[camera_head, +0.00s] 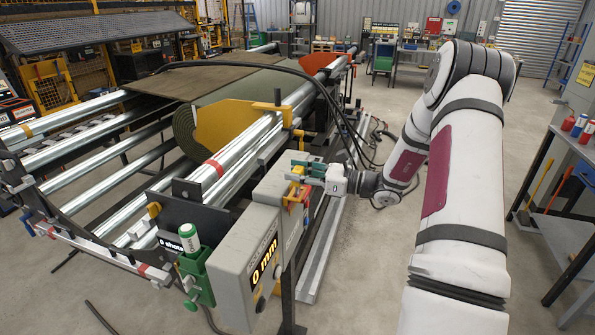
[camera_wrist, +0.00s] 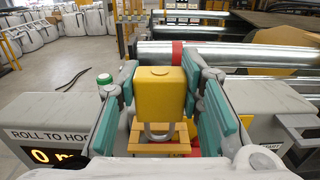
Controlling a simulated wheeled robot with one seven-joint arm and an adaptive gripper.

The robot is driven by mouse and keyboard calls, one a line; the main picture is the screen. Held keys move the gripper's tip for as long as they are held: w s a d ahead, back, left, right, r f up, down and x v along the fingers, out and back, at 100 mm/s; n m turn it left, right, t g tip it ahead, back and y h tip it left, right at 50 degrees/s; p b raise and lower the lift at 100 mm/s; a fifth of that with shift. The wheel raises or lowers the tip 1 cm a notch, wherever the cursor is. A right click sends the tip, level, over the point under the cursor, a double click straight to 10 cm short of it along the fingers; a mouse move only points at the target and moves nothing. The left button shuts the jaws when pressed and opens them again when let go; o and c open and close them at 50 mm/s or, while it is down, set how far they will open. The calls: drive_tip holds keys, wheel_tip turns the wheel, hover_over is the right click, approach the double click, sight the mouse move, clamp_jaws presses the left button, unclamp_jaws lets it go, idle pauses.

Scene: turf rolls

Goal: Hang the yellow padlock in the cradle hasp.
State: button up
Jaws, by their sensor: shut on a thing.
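In the wrist view my gripper (camera_wrist: 160,95), with its teal finger pads, is shut on the yellow padlock (camera_wrist: 160,90). The padlock's grey shackle (camera_wrist: 158,133) is at the lower side of the picture. Behind the shackle is a yellow bracket (camera_wrist: 150,148) with red parts; I cannot tell whether this is the cradle hasp or whether the shackle touches it. In the head view my gripper (camera_head: 310,172) is beside the grey control box at the cradle's near end. The padlock shows there only as a small yellow patch (camera_head: 297,171) at the fingertips.
The grey control box (camera_head: 246,262) with a "0 mm" display stands near the gripper. A green holder (camera_head: 200,283) with a white-and-green marker is on its left. Metal rollers (camera_head: 225,165) and a turf roll with a yellow end plate (camera_head: 228,128) lie behind. Open floor (camera_head: 355,280) is to the right.

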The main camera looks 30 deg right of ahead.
drive_tip(key=shift+f+b, duration=0.55)
drive_tip(key=shift+f, duration=1.1)
drive_tip(key=o, duration=1.3)
drive_tip(key=shift+s, duration=0.1)
drive_tip(key=v, duration=1.2)
